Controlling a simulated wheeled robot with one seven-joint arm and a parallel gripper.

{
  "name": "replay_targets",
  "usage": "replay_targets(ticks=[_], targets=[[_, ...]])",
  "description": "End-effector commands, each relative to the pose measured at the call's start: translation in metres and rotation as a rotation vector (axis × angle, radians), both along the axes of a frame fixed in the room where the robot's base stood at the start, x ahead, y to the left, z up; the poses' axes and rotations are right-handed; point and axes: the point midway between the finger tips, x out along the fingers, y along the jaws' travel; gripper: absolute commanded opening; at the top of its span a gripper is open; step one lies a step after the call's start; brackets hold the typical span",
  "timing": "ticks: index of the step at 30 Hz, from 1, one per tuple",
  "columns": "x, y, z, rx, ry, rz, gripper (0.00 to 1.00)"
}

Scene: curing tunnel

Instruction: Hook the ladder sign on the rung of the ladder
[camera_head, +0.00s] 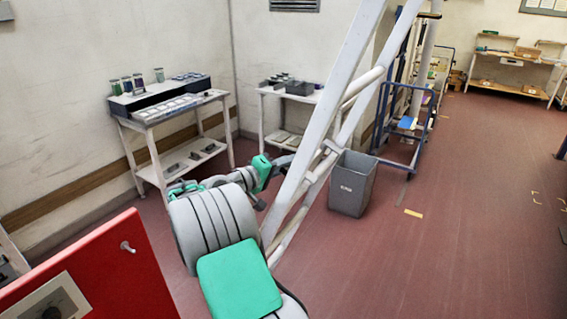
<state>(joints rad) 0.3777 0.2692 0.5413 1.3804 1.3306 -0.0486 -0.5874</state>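A pale grey ladder (325,110) slants from the top middle down to the lower middle. One rung (362,84) crosses between its rails in the upper part, and another (320,172) sits lower. My grey and green arm rises from the bottom and bends towards the ladder's left rail. My gripper (281,161) seems to be at the arm's far end by that rail; its fingers are too small and partly hidden, so I cannot tell whether it is open or holds anything. I cannot make out the ladder sign.
A red cabinet (95,270) with a white peg (127,247) stands at the left front. A grey bin (352,183) stands just right of the ladder. Shelved tables (165,140) line the left wall. A blue trolley (405,130) stands behind. The floor at right is clear.

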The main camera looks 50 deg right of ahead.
Motion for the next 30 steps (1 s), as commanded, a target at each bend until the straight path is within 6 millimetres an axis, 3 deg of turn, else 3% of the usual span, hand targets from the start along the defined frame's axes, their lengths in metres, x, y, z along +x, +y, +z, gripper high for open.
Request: replay_targets(ticks=[12,25,26,30], targets=[[0.012,0.001,-0.027,-0.003,-0.001,0.002,0.0],[0.015,0.002,-0.03,-0.003,-0.002,0.001,0.0],[0.015,0.002,-0.03,-0.003,-0.002,0.001,0.21],[0.015,0.002,-0.031,-0.003,-0.002,0.001,0.33]])
